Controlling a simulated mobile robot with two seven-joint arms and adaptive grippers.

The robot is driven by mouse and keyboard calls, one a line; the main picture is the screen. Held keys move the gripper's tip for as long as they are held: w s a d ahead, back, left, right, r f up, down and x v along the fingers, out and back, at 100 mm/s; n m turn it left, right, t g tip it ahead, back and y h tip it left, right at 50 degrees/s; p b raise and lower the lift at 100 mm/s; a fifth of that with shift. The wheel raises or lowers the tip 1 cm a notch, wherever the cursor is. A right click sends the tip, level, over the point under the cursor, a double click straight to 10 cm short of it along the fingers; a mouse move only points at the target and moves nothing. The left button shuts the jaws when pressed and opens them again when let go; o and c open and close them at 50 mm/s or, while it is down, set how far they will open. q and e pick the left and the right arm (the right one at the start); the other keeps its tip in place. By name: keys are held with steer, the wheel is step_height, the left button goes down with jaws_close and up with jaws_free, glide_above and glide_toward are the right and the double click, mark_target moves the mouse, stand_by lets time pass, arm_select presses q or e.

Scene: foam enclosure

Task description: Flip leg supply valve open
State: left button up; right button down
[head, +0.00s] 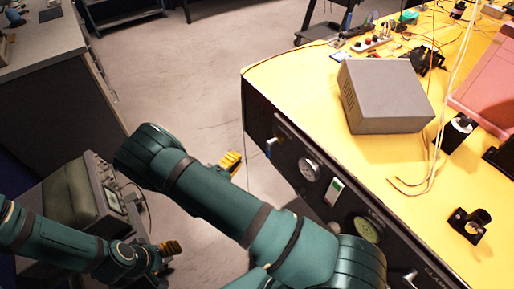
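The dark front panel of the yellow-topped bench carries a small lever valve (272,145) at its far left end and a second pale lever (410,277) near the bottom edge. The lettering is too small to tell for sure which is the leg supply valve. My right gripper (231,162) shows yellow fingertips beyond my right forearm, left of the far lever and apart from it. Its body is mostly hidden by my arm. My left gripper (171,248) is low at the left, away from the panel. The finger gap of neither gripper can be made out.
A round gauge (310,168), a green-lit switch (336,189) and a greenish dial (367,230) sit along the panel. A grey box (385,95) and loose white cables lie on the bench (300,85). An instrument (85,205) stands at left.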

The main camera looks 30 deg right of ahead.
steer(key=b+x, duration=0.1)
steer(key=x, duration=0.9)
steer(key=shift+s+d, duration=0.15)
steer(key=shift+s, duration=1.85)
